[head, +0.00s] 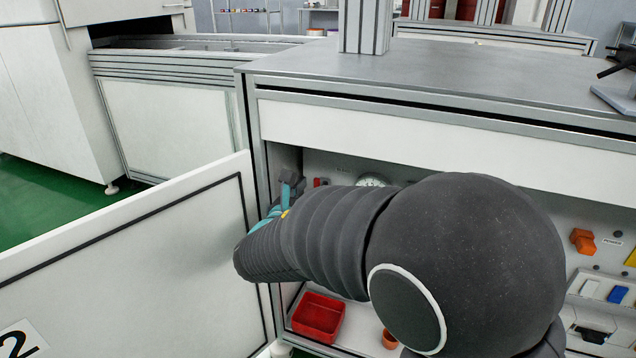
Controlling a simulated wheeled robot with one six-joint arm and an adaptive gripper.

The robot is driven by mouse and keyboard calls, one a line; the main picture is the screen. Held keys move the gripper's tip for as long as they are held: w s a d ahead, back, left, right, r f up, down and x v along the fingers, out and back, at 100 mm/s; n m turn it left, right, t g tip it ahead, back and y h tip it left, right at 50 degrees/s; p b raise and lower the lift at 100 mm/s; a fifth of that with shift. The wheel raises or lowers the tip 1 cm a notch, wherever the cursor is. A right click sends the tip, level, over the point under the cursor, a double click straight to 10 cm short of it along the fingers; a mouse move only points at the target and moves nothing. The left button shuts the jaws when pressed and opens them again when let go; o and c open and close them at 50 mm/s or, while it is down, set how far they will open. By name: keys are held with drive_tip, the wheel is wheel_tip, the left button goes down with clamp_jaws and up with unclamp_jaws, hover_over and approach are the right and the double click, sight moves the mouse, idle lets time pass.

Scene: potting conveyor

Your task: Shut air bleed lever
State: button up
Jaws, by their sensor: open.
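The cabinet under the grey worktop is open, and a panel with fittings shows inside. A small red part (317,182) sits on this panel, left of a round gauge (373,180). I cannot tell whether this red part is the air bleed lever, nor how a lever stands. My arm reaches into the cabinet's left side and covers much of the panel. My gripper (291,186) is small and dark at the arm's far end, just left of the red part. It is open, and I see nothing between its fingers. Whether it touches anything is unclear.
A white door (130,270) stands swung open at the left. A red bin (318,318) and a small orange pot (390,339) are low in the cabinet. The worktop (450,75) overhangs the opening.

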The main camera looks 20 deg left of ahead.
sight(316, 182)
drive_tip(key=shift+w+d, duration=0.15)
drive_tip(key=shift+w, duration=1.65)
clamp_jaws()
